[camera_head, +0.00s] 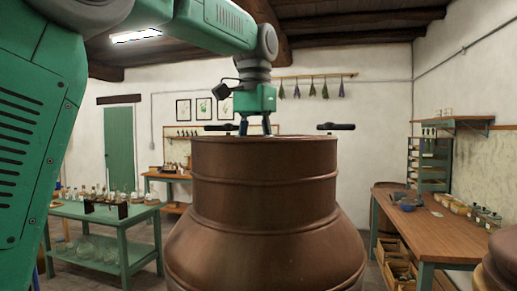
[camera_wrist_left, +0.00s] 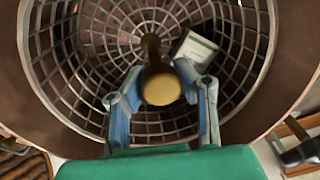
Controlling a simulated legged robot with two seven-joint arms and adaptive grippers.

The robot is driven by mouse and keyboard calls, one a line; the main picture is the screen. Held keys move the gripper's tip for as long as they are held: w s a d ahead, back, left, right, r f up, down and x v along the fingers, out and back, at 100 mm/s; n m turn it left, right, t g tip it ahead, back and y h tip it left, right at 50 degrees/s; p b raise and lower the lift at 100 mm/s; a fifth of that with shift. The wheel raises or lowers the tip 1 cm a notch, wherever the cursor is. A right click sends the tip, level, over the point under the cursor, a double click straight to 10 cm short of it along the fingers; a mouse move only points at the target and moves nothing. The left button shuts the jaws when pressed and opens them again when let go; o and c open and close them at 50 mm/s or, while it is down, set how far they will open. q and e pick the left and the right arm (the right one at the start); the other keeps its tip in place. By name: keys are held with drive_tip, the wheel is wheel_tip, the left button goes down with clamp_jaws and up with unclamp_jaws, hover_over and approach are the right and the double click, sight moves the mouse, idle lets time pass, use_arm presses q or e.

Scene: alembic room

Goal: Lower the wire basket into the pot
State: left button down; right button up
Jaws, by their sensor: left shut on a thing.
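The large copper-brown pot (camera_head: 265,215) stands upright in the middle of the head view. The round wire basket (camera_wrist_left: 90,50) shows from above in the wrist view, ringed by the pot's brown wall (camera_wrist_left: 40,95). In the head view no basket wire shows above the pot's rim, so its depth is hidden. A post with a brass knob (camera_wrist_left: 162,90) rises at the basket's middle. My left gripper (camera_head: 256,126) points down over the pot's mouth. Its blue fingers (camera_wrist_left: 160,103) are shut around the post's knob in the wrist view. My right gripper is not in view.
Dark handles (camera_head: 336,126) stick out on both sides at the pot's rim. A small pale box or card (camera_wrist_left: 196,47) shows beside the post. A green table with glassware (camera_head: 105,215) stands left, a wooden workbench (camera_head: 440,230) right.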

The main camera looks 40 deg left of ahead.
use_arm(q)
drive_tip(key=shift+f, duration=0.25)
idle(0.4)
drive_tip(key=shift+d+f, duration=0.25)
drive_tip(key=shift+f, duration=0.2)
drive_tip(key=shift+d+f, duration=0.25)
drive_tip(key=c, duration=1.2)
unclamp_jaws()
drive_tip(key=shift+a, duration=0.1)
drive_tip(key=r, duration=1)
drive_tip(key=shift+w+r, duration=0.15)
drive_tip(key=shift+w, duration=0.05)
drive_tip(key=shift+s+r, duration=0.1)
drive_tip(key=shift+r, duration=0.7)
